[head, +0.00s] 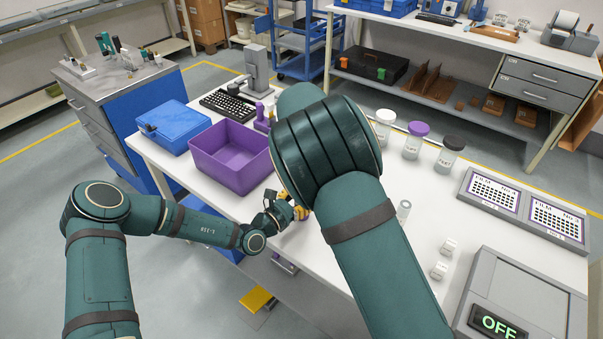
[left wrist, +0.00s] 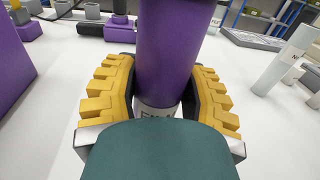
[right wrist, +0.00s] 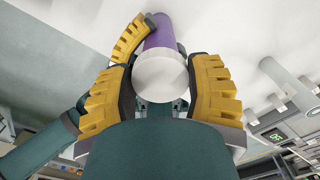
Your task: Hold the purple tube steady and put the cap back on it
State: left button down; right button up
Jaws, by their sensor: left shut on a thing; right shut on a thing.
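The purple tube (left wrist: 175,45) stands between the yellow fingers of my left gripper (left wrist: 165,95), which is shut on it. My right gripper (right wrist: 160,92) is shut on the round white cap (right wrist: 160,78). In the right wrist view the cap lies in front of the purple tube (right wrist: 160,35) and overlaps its end; I cannot tell whether they touch or how far the cap is on. A yellow finger of my left gripper shows beside the tube there. In the head view my left gripper (head: 297,209) is partly covered, and my right arm hides the tube, cap and right gripper.
A purple bin (head: 232,178) and a blue box (head: 172,126) stand at the table's left. Jars with white, purple (head: 416,141) and black lids stand behind. Small white containers (head: 440,270) lie right of my arm. A device reading OFF (head: 498,324) sits front right.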

jog(key=o, duration=0.7)
jog(key=shift+r, duration=0.1)
jog(key=shift+r, duration=2.2)
